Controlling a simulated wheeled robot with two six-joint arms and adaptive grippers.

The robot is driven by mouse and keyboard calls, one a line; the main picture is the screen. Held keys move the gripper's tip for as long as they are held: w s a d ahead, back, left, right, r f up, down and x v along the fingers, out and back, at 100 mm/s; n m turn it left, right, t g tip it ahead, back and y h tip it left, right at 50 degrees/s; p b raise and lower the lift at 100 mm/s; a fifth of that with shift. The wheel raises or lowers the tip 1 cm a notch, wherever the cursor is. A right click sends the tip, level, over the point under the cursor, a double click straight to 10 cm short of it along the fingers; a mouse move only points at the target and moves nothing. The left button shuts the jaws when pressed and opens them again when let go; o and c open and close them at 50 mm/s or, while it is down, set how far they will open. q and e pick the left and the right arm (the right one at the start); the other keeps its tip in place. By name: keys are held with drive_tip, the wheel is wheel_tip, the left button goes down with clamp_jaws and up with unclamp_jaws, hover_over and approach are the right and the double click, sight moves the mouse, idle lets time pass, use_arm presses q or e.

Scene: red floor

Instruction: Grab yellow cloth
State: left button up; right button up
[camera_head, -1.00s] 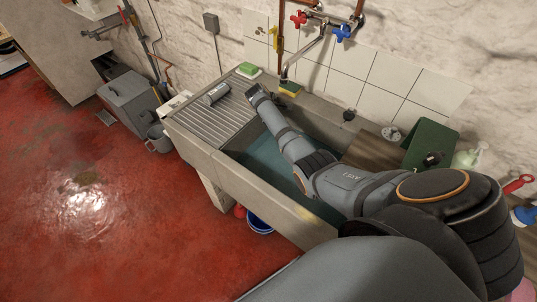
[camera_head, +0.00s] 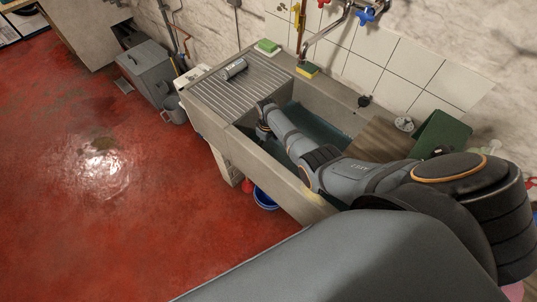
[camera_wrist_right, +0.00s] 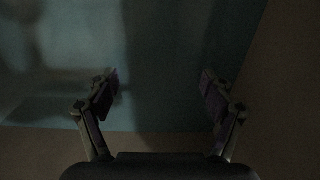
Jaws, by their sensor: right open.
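I cannot make out a yellow cloth in either view. My right arm reaches into the stone sink (camera_head: 318,207), and my right gripper (camera_head: 263,134) points down at the basin's left end. In the right wrist view, the gripper (camera_wrist_right: 160,88) is open, its two fingers well apart with nothing between them. Beyond the fingers is a dim blue-green surface (camera_wrist_right: 160,45), which looks like the water or floor of the basin, with brownish walls around it. A yellow sponge with a dark top (camera_head: 307,70) sits on the back rim. My left gripper is not in view.
A ribbed drainboard (camera_head: 240,92) left of the basin holds a grey cylinder (camera_head: 234,68) and a green block (camera_head: 268,46). Taps (camera_head: 366,15) hang above the back rim. A wooden board (camera_head: 380,140) lies across the right end. A blue bucket (camera_head: 264,199) stands below.

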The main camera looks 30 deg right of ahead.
sight(268, 150)
drive_tip(key=shift+f, duration=0.1)
drive_tip(key=f+b, duration=0.1)
drive_tip(key=f, duration=0.2)
drive_tip(key=f+b, duration=0.1)
drive_tip(key=f, duration=0.1)
drive_tip(key=shift+w+d+b, duration=0.15)
drive_tip(key=shift+d+b, duration=0.1)
drive_tip(key=shift+b, duration=0.1)
drive_tip(key=shift+c, duration=0.9)
drive_tip(key=c, duration=1.3)
drive_tip(key=shift+r, duration=0.15)
